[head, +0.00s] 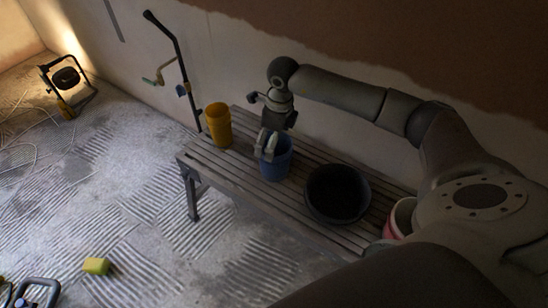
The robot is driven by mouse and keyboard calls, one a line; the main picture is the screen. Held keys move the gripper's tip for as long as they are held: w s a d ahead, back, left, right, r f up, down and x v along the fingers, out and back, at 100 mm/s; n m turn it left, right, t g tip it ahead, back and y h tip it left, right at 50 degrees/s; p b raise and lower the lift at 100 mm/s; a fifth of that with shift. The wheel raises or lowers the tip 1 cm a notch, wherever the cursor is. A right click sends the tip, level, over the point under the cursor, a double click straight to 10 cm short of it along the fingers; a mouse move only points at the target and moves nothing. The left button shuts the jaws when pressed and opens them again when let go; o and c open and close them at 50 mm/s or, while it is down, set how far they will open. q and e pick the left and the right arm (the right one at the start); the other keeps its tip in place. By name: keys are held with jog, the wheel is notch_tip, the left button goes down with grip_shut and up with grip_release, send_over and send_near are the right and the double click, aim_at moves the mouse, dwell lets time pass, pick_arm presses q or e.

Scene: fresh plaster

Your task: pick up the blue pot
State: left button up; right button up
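The blue pot (279,168) stands upright on the slatted bench, between a yellow pot and a black tub. My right gripper (266,150) reaches in from the right and points down at the pot's left rim. Its fingers overlap the rim and hide part of the pot's opening. Whether they touch the wall or close on it cannot be told at this size. My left gripper is not in view.
The yellow pot (218,126) and the black tub (337,195) share the slatted bench (239,177). A red-and-white bucket (402,217) is partly hidden by my arm. A yellow sponge (96,266) lies on the floor. A work lamp (67,80) stands back left.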

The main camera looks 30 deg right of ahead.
aim_at(276, 171)
notch_tip(276, 171, down, 5)
jog(key=shift+s+d+r+b, duration=0.1)
jog(key=shift+r+b, duration=0.05)
jog(key=shift+b, duration=0.25)
jog(key=shift+f, duration=0.3)
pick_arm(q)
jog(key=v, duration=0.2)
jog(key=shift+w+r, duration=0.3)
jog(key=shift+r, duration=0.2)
pick_arm(e)
jog(key=c, duration=0.9)
